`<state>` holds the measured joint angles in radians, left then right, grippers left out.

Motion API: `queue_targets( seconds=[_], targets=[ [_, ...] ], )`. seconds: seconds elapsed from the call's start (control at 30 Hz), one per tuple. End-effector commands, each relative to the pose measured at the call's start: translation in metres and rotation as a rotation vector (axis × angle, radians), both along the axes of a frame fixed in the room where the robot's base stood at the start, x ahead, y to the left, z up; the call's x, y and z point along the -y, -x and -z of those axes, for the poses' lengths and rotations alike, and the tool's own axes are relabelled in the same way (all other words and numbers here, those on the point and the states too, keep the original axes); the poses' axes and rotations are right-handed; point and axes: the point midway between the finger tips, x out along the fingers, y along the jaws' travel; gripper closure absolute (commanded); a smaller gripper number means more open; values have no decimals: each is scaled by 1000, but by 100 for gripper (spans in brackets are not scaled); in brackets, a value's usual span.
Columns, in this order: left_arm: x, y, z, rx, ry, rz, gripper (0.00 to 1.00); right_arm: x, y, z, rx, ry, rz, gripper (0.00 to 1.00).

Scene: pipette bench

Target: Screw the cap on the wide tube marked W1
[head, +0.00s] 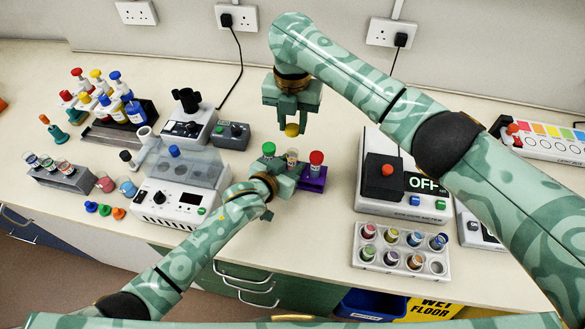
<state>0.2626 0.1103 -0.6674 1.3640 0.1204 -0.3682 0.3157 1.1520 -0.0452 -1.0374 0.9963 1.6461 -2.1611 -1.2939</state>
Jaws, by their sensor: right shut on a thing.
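My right gripper (291,121) points down and is shut on a yellow cap (291,130). The cap is above an uncapped wide tube (292,156) in the middle of a small purple rack (314,183); a small gap seems to lie between them. A tube with a green cap (268,149) stands to its left and one with a red cap (316,158) to its right. My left gripper (287,178) is at the front of the rack, by the middle tube, and hides part of both. Whether its fingers touch the tube is unclear. The W1 mark is too small to read.
A white device with a clear lid (170,207) stands left of the rack. A grey device with an OFF display (407,205) and a white tray of several small vials (399,279) stand at the right. Bench in front of the rack is clear.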

Motion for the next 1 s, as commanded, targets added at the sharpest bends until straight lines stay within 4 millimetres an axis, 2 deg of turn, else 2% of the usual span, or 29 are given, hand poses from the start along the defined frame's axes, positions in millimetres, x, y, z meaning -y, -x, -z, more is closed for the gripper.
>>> queue_targets(
  seconds=[0.23,0.37,0.53,0.8,1.0],
  targets=[
    [0,0,0,-1,-1,0,64,0,0,0,0,0,0,91],
    [0,0,0,-1,-1,0,100,0,0,0,0,0,0,91],
    [0,0,0,-1,-1,0,100,0,0,5,-1,1,1,91],
    [0,0,1,-1,-1,0,100,0,0,42,-4,3,2,91],
    [0,0,1,-1,-1,0,100,-1,0,50,-2,3,0,91]
  ],
)
